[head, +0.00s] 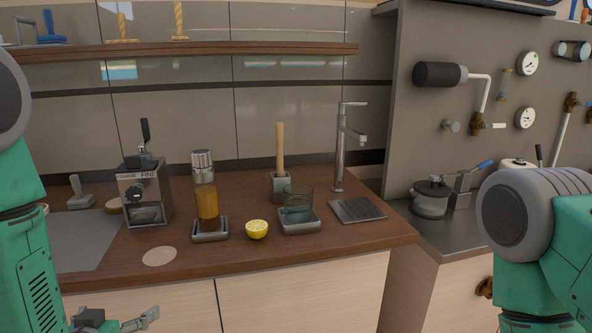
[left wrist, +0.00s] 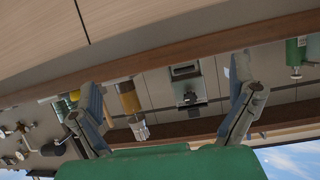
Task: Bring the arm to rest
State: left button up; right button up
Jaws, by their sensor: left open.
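My left gripper (head: 118,320) shows at the bottom left of the head view, low in front of the counter, with grey fingers near the picture's lower edge. In the left wrist view my left gripper (left wrist: 168,82) has its two fingers spread wide with nothing between them. My left arm (head: 25,240) comes in at the left. My right arm (head: 540,235) is at the right edge, and its gripper is out of the picture.
The wooden counter (head: 190,262) holds a grinder (head: 145,190), a bottle with amber contents (head: 207,205), a half lemon (head: 257,229), a glass (head: 298,198) and a tap (head: 340,150). A pot (head: 431,199) stands at the right. The space before the cabinet front looks clear.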

pick_arm(q)
jog(key=s+d+f+m+g+h+b, duration=0.1)
jog(key=s+d+f+g+h+b, duration=0.15)
jog(key=s+f+g, duration=0.85)
jog(key=s+d+f+g, duration=0.1)
jog(key=s+f, duration=0.5)
jog(key=s, duration=0.2)
jog(key=s+d+f, duration=0.1)
jog(key=s+f, duration=0.5)
jog(key=s, duration=0.3)
jog(key=shift+s+d+f+m+g, duration=0.3)
jog(key=shift+f+m+g, duration=0.1)
